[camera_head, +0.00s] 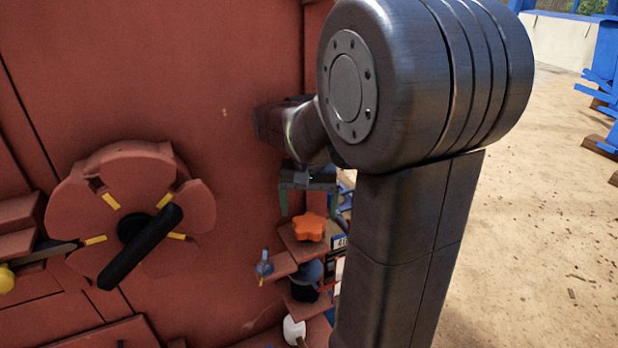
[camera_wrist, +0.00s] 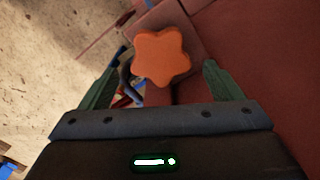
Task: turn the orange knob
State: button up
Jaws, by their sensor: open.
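The orange knob (camera_head: 309,227) is star-shaped and sits on a small red-brown bracket (camera_head: 290,240) on the side of the red machine. In the head view my gripper (camera_head: 307,208) is just above the knob, pointing down, with its green fingers apart. In the wrist view the knob (camera_wrist: 162,57) lies ahead of and between the two open fingers of my gripper (camera_wrist: 158,75), a little beyond their tips. I see no contact between fingers and knob. My arm hides part of the area to the right of the knob.
A red wheel with a black handle (camera_head: 140,245) is on the machine wall at left. A blue-grey valve (camera_head: 264,267), a dark round knob (camera_head: 305,280) and a white knob (camera_head: 293,330) sit below the orange knob. Open sandy ground (camera_head: 530,220) lies to the right.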

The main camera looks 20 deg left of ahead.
aim_at(309, 222)
notch_tip(309, 222, up, 10)
dwell(0.3)
dwell(0.4)
notch_tip(309, 222, down, 14)
jog(key=shift+r, duration=0.1)
dwell(0.4)
jog(key=shift+r, duration=0.1)
